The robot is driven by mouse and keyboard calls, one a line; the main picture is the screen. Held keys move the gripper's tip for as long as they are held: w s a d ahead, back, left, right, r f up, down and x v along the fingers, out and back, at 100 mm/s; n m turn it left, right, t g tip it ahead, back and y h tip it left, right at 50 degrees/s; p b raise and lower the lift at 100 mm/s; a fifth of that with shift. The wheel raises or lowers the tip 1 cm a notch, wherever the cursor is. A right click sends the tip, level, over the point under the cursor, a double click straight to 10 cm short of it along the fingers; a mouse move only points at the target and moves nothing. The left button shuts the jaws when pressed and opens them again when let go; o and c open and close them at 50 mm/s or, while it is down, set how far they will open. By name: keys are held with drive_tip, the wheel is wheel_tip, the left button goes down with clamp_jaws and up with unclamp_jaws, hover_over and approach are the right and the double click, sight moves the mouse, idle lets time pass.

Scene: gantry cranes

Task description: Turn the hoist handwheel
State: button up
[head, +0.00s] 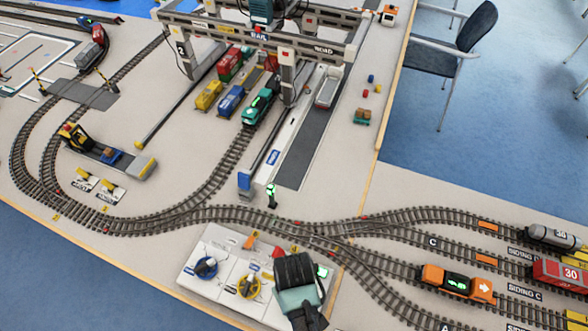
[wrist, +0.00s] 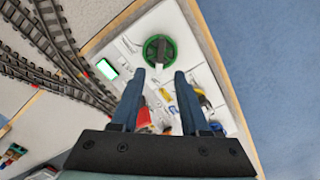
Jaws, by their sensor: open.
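A white control panel (head: 215,293) at the table's near edge carries a blue handwheel (head: 205,268) and a yellow handwheel (head: 249,287). A green handwheel (wrist: 159,48) shows in the wrist view; my arm hides it in the head view. I cannot read which wheel is the hoist's. My gripper (wrist: 159,75) is open and empty, its fingertips apart and pointing at the green wheel, which lies just beyond them in the picture. I cannot tell whether they touch it. The gantry crane (head: 315,42) stands over the tracks at the back.
A small lit screen (wrist: 107,68) and a red part (wrist: 144,117) are on the panel near my fingers. Model tracks (head: 215,213) run behind the panel. An orange locomotive (head: 456,283) stands on a siding at right. Blue floor (head: 60,280) lies beyond the table edge.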

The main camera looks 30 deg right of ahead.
wheel_tip(320, 180, up, 6)
drive_tip(key=shift+r, duration=0.25)
drive_tip(key=shift+o, duration=0.3)
idle(0.9)
